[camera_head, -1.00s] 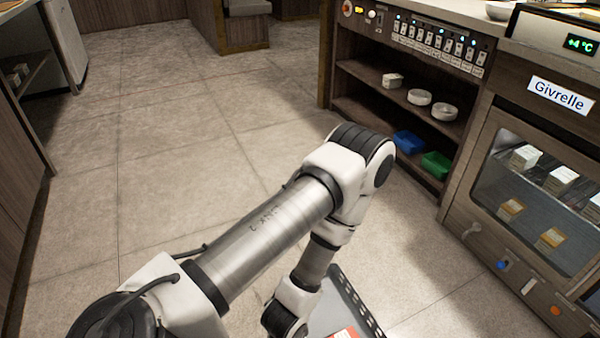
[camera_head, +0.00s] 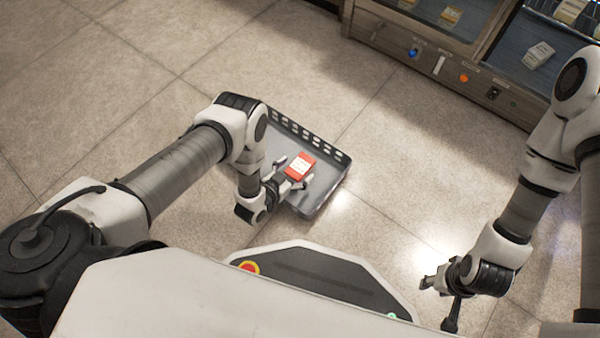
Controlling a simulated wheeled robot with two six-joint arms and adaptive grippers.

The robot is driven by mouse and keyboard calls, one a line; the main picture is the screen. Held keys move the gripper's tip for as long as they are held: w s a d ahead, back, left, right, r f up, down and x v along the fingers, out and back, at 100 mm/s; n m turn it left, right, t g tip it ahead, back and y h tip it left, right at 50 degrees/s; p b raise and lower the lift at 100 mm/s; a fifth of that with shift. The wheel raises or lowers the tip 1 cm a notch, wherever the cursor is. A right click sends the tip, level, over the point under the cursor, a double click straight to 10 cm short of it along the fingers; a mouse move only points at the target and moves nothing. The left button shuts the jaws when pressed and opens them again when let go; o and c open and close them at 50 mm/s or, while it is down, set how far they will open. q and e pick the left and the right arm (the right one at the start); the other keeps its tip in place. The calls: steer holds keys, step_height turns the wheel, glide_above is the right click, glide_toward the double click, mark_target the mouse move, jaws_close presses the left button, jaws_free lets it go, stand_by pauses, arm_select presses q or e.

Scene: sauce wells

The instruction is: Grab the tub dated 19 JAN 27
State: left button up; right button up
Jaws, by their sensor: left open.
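A red tub (camera_head: 300,165) with a white label shows at my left gripper (camera_head: 294,172), over the grey tray. Its label is too small to read, so I cannot tell its date. My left gripper is open, with its fingertips on either side of the tub's near end. I cannot tell if they touch it or whether the tub rests on the tray. My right gripper (camera_head: 440,299) is at the lower right, over the floor, with its fingers spread and nothing between them. More pale tubs, one of them (camera_head: 540,54), sit behind the cabinet glass, their dates unreadable.
The grey tray (camera_head: 333,181) with a slotted rim is in front of my body. The glass-fronted cabinet (camera_head: 425,60) runs along the upper right, with coloured buttons and switches below the glass. The tiled floor (camera_head: 120,60) at the upper left is clear.

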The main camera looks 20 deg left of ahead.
arm_select(q)
steer(key=shift+w+d+f, duration=0.15)
steer(key=shift+w+f, duration=0.2)
steer(key=shift+w, duration=0.1)
steer(key=shift+r, duration=0.15)
steer(key=c, duration=1.5)
